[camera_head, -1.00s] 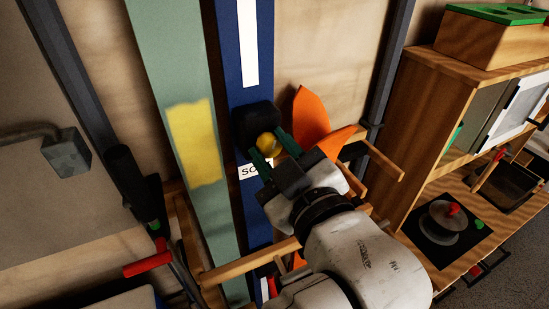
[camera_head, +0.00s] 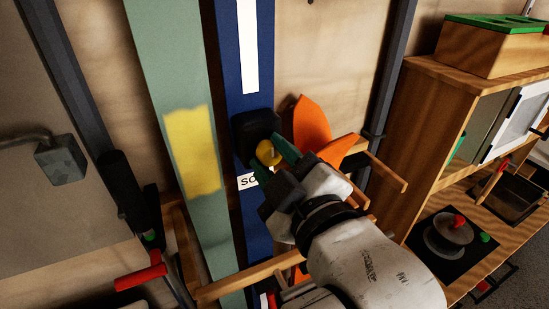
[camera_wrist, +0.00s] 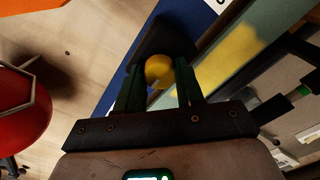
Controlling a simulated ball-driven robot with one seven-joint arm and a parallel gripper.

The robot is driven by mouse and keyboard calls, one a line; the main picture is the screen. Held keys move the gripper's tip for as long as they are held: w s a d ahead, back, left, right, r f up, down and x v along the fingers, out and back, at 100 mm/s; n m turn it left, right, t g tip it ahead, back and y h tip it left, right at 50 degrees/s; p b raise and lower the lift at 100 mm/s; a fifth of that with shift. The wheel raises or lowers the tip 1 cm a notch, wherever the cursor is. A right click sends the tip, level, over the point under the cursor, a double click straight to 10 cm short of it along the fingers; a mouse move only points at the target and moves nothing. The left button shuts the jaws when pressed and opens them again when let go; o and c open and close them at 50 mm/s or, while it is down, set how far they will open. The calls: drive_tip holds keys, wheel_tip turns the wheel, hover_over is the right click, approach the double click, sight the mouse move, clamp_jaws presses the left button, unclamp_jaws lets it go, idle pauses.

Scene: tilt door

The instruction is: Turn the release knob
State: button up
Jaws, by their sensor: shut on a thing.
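The release knob is a round yellow knob (camera_head: 267,153) on a black housing (camera_head: 254,127) fixed to a blue upright board (camera_head: 250,80). My gripper (camera_head: 274,158) reaches it from the lower right in the head view, its green fingers around the knob. In the wrist view the knob (camera_wrist: 159,70) sits between the two fingers of my gripper (camera_wrist: 160,88), with the black housing (camera_wrist: 165,38) behind it. The gripper is shut on the knob. The fingers hide part of the knob's sides.
A pale green board (camera_head: 180,80) with a yellow patch stands left of the blue one. An orange finned object (camera_head: 318,125) is close to the right of the housing. A wooden rail (camera_head: 245,277) crosses below. A toy kitchen (camera_head: 455,120) stands further right.

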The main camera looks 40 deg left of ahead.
drive_tip(key=o, duration=1)
drive_tip(key=shift+o, duration=0.2)
drive_tip(key=shift+d, duration=0.1)
drive_tip(key=p+v, duration=0.4)
drive_tip(key=v, duration=0.6)
drive_tip(key=shift+s+d, duration=0.15)
drive_tip(key=shift+d, duration=0.1)
drive_tip(key=shift+f, duration=0.15)
